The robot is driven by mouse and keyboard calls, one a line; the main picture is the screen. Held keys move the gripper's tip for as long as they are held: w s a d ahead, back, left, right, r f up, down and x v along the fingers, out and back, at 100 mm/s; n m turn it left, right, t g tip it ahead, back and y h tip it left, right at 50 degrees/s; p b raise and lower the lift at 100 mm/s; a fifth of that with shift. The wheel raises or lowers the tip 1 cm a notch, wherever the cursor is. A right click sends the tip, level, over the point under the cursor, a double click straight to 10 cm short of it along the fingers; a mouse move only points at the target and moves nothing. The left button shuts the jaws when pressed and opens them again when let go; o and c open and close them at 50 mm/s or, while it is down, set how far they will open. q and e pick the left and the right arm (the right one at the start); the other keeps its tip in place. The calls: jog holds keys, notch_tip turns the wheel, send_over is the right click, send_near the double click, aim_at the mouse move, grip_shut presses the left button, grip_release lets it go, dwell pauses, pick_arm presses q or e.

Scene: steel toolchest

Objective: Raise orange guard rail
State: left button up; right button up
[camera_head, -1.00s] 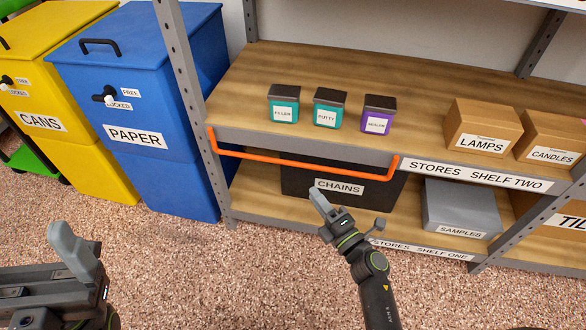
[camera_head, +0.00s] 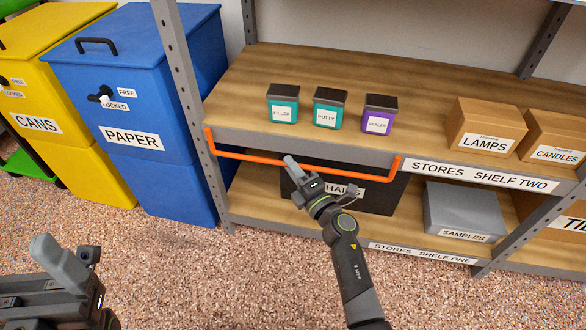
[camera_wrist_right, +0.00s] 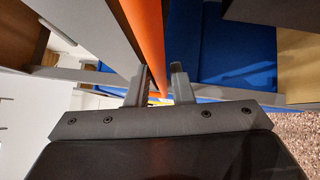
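The orange guard rail (camera_head: 250,158) is a thin U-shaped bar at the front of stores shelf two. Its two ends rise to the shelf edge, and its long bar runs low, in front of the chains box. My right gripper (camera_head: 291,164) is at the middle of this bar and covers a short piece of it. In the right wrist view the rail (camera_wrist_right: 148,35) runs into the space between the two spread fingers (camera_wrist_right: 160,88), with a gap beside it. My left gripper (camera_head: 68,262) is at the lower left, away from the rail; its finger opening is not clear.
The dark chains box (camera_head: 380,195) is behind the rail on the lower shelf. Filler, putty and sealer tins (camera_head: 328,110) stand on shelf two (camera_head: 420,125), above the rail. A blue paper bin (camera_head: 150,90) stands left of the shelf post. The floor in front is clear.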

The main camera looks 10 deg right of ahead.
grip_shut()
dwell(0.3)
